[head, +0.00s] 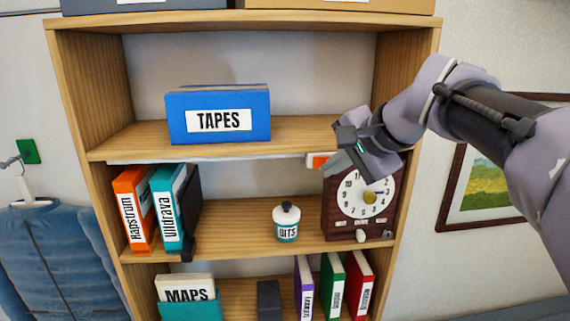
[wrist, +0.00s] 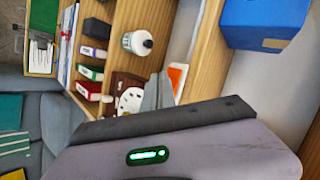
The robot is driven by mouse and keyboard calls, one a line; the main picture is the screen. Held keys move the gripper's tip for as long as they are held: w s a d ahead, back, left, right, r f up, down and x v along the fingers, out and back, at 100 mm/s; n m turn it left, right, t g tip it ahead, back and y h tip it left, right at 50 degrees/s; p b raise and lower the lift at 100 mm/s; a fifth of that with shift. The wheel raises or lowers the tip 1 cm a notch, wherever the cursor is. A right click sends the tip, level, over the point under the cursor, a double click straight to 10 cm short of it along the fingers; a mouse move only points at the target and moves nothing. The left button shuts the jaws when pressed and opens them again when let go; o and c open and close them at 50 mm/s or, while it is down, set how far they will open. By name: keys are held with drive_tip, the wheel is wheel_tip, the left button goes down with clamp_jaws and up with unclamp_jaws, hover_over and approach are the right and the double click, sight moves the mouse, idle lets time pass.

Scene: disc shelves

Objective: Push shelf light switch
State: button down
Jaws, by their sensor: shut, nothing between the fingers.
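The shelf light switch (head: 318,161), a small white block with an orange face, sits under the front edge of the middle shelf board, at the right end of a pale strip (head: 215,159). In the wrist view the switch (wrist: 177,78) shows just beyond my fingers. My gripper (head: 336,163) is shut and empty. Its grey fingertips are close to the right side of the switch, in front of the clock. I cannot tell whether they touch it. In the wrist view my gripper's fingertips (wrist: 160,92) partly overlap the switch.
A dark red clock (head: 366,203) stands below my gripper on the lower board. A white jar (head: 287,222) stands left of it, with binders (head: 150,210) further left. A blue TAPES box (head: 218,116) is on the board above. A framed picture (head: 483,190) hangs at right.

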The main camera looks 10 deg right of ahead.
drive_tip(key=s+b, duration=0.2)
drive_tip(key=s, duration=0.4)
drive_tip(key=shift+w+r, duration=0.1)
drive_tip(key=w+p, duration=0.2)
drive_tip(key=w, duration=0.4)
drive_tip(key=s+a+f+n+g+b, duration=0.1)
drive_tip(key=s+f+b, duration=0.8)
drive_tip(key=f, duration=1)
drive_tip(key=s+a+f+n+g+h+b, duration=0.1)
drive_tip(key=s+a+f+n+b, duration=0.1)
drive_tip(key=s+f+b, duration=0.7)
drive_tip(key=s+a+f+n+g+b, duration=0.1)
drive_tip(key=s+f+n+b, duration=0.2)
drive_tip(key=s+f+b, duration=0.6)
wheel_tip(320, 180, down, 21)
drive_tip(key=b, duration=1)
drive_tip(key=shift+s+a+f+n+h+b, duration=0.2)
drive_tip(key=shift+n+h+b, duration=0.1)
drive_tip(key=shift+h+b, duration=0.1)
drive_tip(key=c, duration=2.2)
unclamp_jaws()
